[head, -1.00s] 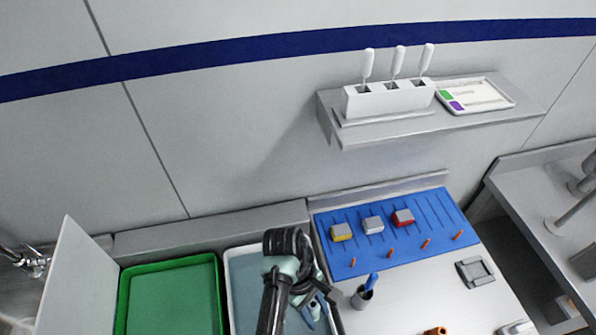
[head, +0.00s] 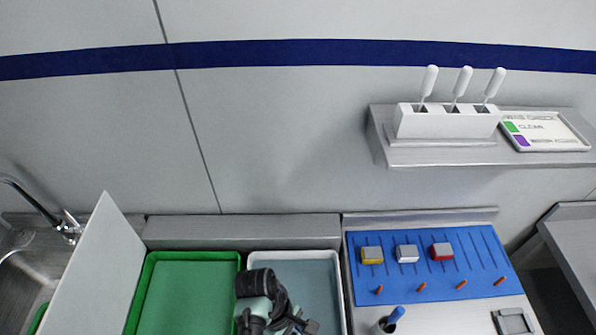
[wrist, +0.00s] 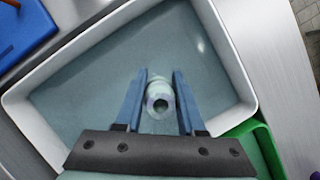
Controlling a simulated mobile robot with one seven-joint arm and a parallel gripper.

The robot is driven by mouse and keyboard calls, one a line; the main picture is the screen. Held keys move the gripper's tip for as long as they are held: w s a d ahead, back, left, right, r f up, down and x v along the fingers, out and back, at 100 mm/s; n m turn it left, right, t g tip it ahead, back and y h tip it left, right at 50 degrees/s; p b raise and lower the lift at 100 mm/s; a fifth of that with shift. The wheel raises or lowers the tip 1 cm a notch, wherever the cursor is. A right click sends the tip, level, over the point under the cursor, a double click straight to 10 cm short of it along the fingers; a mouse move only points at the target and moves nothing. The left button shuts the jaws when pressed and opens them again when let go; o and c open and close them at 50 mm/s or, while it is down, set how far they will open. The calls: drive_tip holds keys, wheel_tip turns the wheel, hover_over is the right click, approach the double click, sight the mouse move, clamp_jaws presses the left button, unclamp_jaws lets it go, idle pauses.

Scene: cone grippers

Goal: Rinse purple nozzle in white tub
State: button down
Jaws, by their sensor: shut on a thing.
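My gripper (wrist: 158,103) is shut on a small round nozzle (wrist: 159,101) between its blue fingers in the wrist view. The nozzle looks pale with a faint purple tint at its rim, and its dark hole faces the camera. Behind it lies the white tub (wrist: 222,42), with grey-blue water (wrist: 100,65) inside. In the head view the white tub (head: 343,290) stands at the bottom middle. My arm covers its left front part, and the fingers and nozzle cannot be made out there. I cannot tell whether the nozzle touches the water.
A green tub (head: 185,295) stands directly left of the white one. A white upright panel (head: 95,270) and a sink (head: 25,265) are further left.

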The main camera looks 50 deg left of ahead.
drive_tip(key=shift+f+b, duration=5.4)
drive_tip(key=shift+b, duration=0.1)
drive_tip(key=shift+r, duration=0.1)
wheel_tip(320, 180, up, 13)
drive_tip(key=p, duration=1.4)
drive_tip(key=shift+r+p, duration=0.15)
drive_tip(key=shift+p, duration=0.25)
wheel_tip(320, 180, up, 4)
drive_tip(key=p, duration=0.4)
drive_tip(key=shift+r+p, duration=0.1)
drive_tip(key=shift+p, duration=0.3)
